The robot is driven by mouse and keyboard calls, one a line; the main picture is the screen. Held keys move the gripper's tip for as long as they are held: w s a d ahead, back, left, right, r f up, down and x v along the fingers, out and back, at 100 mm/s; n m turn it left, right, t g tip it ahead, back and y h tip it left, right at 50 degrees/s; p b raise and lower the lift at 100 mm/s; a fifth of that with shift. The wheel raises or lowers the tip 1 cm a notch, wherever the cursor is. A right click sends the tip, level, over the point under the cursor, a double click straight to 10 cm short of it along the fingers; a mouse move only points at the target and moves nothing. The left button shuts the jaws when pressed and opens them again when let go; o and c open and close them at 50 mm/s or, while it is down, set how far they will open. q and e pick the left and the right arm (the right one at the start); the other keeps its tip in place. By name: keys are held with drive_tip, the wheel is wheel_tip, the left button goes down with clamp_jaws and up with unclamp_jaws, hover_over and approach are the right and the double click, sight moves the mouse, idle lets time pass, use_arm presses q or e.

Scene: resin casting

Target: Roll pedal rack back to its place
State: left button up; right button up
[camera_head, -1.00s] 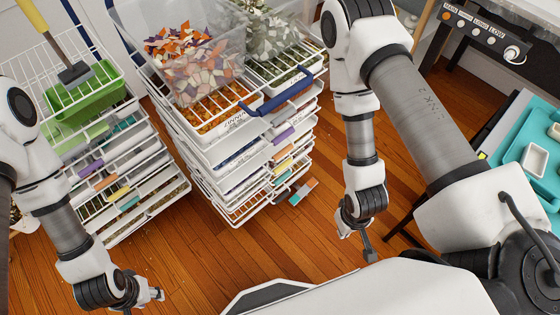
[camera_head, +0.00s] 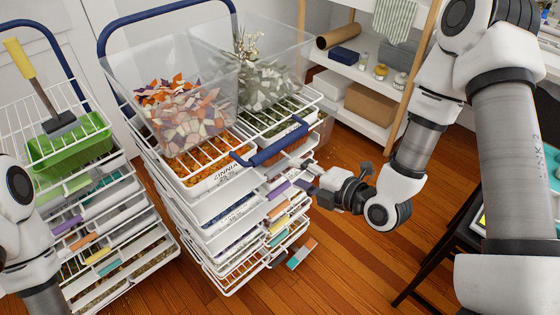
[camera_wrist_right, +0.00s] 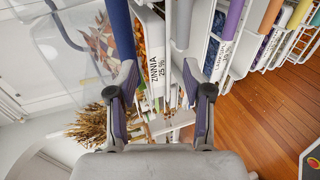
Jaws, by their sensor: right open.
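The pedal rack (camera_head: 208,210) is a white wire rack of stacked trays with blue handles, in the middle of the head view. Clear bins (camera_head: 215,70) of orange and white petals and pale green leaves stand on top. A blue front handle (camera_head: 268,155) juts toward my right gripper (camera_head: 308,178). That gripper is open and empty, close to the rack's front right corner. In the right wrist view its fingers (camera_wrist_right: 162,92) are spread, with the blue bar (camera_wrist_right: 120,28) beyond the left finger and the ZINNIA label (camera_wrist_right: 157,70) between them. My left gripper is out of view.
A second wire rack (camera_head: 118,255) with a green tub (camera_head: 68,148) and a yellow-handled tool stands to the left. A wooden-post shelf (camera_head: 345,68) stands behind. Bare wood floor (camera_head: 345,265) lies front right, beside a dark-legged table (camera_head: 440,235).

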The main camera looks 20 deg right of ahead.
sight(284, 147)
drive_tip(key=shift+t, duration=0.8)
drive_tip(key=w+b, duration=0.2)
drive_tip(key=b, duration=0.1)
drive_tip(key=w+r+b, duration=0.1)
drive_tip(key=w+b, duration=0.1)
drive_tip(key=b, duration=0.1)
drive_tip(key=w+r+b, duration=0.1)
drive_tip(key=w+b, duration=0.1)
drive_tip(key=shift+a+r+b, duration=0.25)
drive_tip(key=shift+b, duration=0.15)
drive_tip(key=x, duration=0.3)
drive_tip(key=shift+w, duration=0.1)
use_arm(q)
wheel_tip(284, 147, down, 10)
drive_tip(key=shift+f, duration=0.15)
use_arm(e)
drive_tip(key=shift+c, duration=0.4)
clamp_jaws()
